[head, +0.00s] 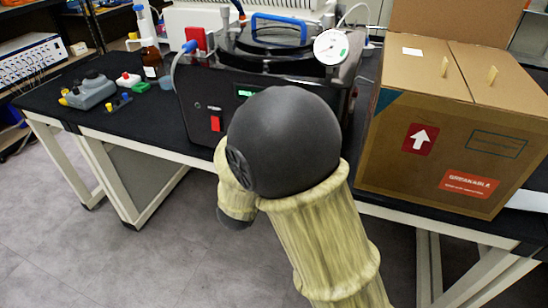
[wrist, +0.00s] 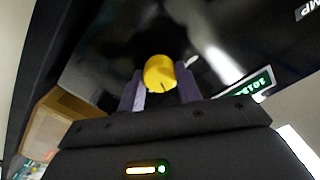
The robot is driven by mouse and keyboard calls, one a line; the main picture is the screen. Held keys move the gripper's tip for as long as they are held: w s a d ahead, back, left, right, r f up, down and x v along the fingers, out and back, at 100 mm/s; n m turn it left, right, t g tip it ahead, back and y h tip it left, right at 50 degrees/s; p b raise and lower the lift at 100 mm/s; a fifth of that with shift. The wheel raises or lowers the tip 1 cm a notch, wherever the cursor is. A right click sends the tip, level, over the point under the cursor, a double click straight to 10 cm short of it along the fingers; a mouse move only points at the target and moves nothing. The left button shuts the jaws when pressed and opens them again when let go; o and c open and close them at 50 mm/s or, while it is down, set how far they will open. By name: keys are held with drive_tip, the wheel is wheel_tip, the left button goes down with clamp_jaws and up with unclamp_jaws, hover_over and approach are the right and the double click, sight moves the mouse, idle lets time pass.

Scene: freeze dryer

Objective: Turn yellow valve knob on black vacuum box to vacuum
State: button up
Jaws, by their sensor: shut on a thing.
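The black vacuum box (head: 205,88) stands on the black bench, with a red switch, a green display and a pressure gauge on it. The yellow valve knob (wrist: 160,72) shows in the wrist view against the dark face of the box. In the head view my arm hides the knob and my gripper. My gripper (wrist: 160,85) has its two fingers on either side of the knob and is shut on it. A short dark mark shows on the knob's face near its lower edge. I cannot read which label it points to.
A large cardboard box (head: 400,120) stands close on the right of the vacuum box. Small bench devices (head: 90,90) and a brown bottle (head: 152,60) are on the left. The bench top (head: 150,120) is clear in front of them.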

drive_tip(key=m+b, duration=0.8)
drive_tip(key=b, duration=0.2)
drive_tip(key=shift+f, duration=0.15)
drive_tip(key=o, duration=1)
drive_tip(key=p+v, duration=0.2)
drive_tip(key=v, duration=1.5)
drive_tip(key=shift+s, duration=0.2)
